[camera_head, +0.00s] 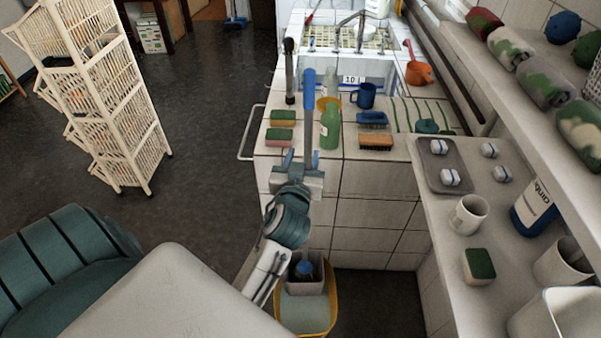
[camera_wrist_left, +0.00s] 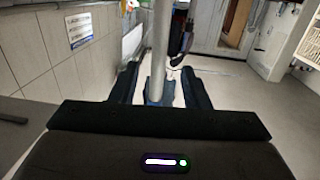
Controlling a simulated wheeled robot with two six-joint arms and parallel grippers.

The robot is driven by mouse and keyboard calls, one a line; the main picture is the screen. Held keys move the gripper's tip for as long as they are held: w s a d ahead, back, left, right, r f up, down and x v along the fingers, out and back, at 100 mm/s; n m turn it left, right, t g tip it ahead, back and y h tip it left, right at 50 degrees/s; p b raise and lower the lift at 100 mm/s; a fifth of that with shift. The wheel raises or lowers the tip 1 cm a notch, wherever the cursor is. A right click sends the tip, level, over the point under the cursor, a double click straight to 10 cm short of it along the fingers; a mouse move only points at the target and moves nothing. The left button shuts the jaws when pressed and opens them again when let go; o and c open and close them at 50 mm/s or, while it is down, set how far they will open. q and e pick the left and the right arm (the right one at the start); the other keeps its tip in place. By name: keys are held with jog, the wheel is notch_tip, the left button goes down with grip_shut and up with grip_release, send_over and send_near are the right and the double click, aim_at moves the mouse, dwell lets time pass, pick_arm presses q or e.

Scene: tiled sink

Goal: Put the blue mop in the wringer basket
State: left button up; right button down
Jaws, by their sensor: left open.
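The mop has a blue grip (camera_head: 309,90) and a pale pole that runs down past the counter front. Its blue lower end (camera_head: 305,268) shows within the outline of the grey wringer basket (camera_head: 294,286), on the yellow bucket (camera_head: 333,310). I cannot tell how deep it sits. My left gripper (camera_head: 301,160) is open, high on the pole, with a finger on either side. In the left wrist view the pole (camera_wrist_left: 160,45) stands between the two dark fingers (camera_wrist_left: 158,88). The arm partly hides the bucket. My right gripper is not in view.
The tiled counter holds sponges (camera_head: 281,126), a green bottle (camera_head: 330,126), a blue mug (camera_head: 364,96) and brushes (camera_head: 376,141). A shelf (camera_head: 440,218) with a white cup (camera_head: 468,215) lies right. A white rack (camera_head: 105,95) stands left; the dark floor between is free.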

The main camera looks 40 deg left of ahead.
pick_arm(q)
jog(key=shift+b+v, duration=0.35)
jog(key=shift+v, duration=1.35)
jog(key=w+d+f+m+g+h, duration=0.1)
jog(key=w+f+m+h, duration=0.1)
jog(key=f, duration=0.8)
jog(key=w+d+f+m+g+h, duration=0.1)
jog(key=d+f+g, duration=0.1)
jog(key=f, duration=0.8)
jog(key=s+d+f+m+g+h, duration=0.1)
jog(key=s+f+g, duration=0.15)
jog(key=f, duration=0.85)
jog(key=s+f+m+g+h, duration=0.15)
jog(key=s+f, duration=0.25)
jog(key=f, duration=0.8)
jog(key=s+a+f+g+h, duration=0.1)
jog(key=s+f+g, duration=0.3)
jog(key=s+f, duration=1.3)
jog(key=s+a+f+g, duration=0.1)
jog(key=s+f, duration=0.3)
jog(key=s, duration=0.5)
jog(key=s+a+f+g, duration=0.2)
jog(key=s+f, duration=0.2)
jog(key=s, duration=0.6)
jog(key=shift+s+f, duration=0.2)
jog(key=shift+s, duration=0.05)
jog(key=shift+a, duration=0.15)
